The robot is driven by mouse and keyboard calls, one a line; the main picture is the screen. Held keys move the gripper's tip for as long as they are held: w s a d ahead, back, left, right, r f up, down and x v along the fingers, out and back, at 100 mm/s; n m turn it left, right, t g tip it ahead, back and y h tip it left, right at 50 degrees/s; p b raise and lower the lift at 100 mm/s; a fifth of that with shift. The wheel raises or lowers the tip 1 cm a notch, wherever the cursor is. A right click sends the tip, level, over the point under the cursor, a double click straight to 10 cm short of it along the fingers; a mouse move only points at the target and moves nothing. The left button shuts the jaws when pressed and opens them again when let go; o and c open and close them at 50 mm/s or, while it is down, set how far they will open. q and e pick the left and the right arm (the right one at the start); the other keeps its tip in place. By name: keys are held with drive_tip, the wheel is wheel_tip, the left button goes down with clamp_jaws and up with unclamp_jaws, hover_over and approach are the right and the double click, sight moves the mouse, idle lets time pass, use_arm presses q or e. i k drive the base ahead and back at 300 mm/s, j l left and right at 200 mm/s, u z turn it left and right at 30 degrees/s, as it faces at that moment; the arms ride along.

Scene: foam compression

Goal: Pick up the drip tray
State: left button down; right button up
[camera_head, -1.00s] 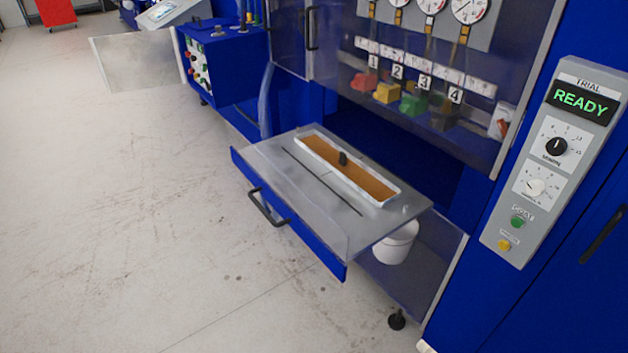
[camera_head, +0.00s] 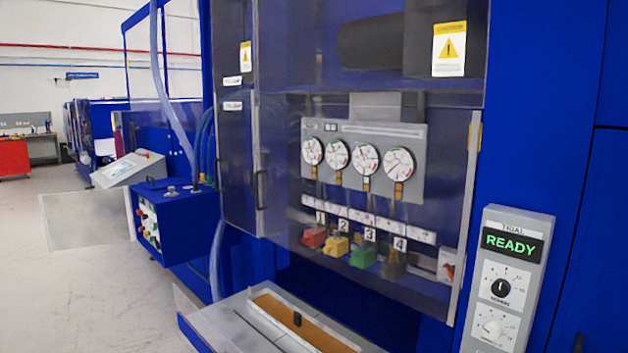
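The drip tray (camera_head: 268,298) is a long white-rimmed tray with a brown-orange inside and a small dark knob in its middle. It sits on the grey top of a pulled-out drawer (camera_head: 222,324) at the bottom of the blue machine. The lower edge of the picture cuts off the drawer's front and the tray's near right end. Neither of my grippers shows in the view.
Above the drawer is a clear panel with dials (camera_head: 338,156) and coloured blocks (camera_head: 362,256) behind it. A grey control box (camera_head: 508,280) reading READY stands at right. A blue console (camera_head: 180,225) is at left. Open floor (camera_head: 80,290) lies at lower left.

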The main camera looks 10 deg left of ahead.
sight(317, 338)
drive_tip(key=i+l, duration=0.15)
drive_tip(key=l, duration=0.15)
drive_tip(key=i+l, duration=0.15)
drive_tip(key=l, duration=0.2)
drive_tip(key=i+l, duration=0.35)
drive_tip(key=l, duration=0.3)
drive_tip(key=i+l, duration=0.15)
drive_tip(key=l, duration=0.15)
drive_tip(key=u, duration=0.05)
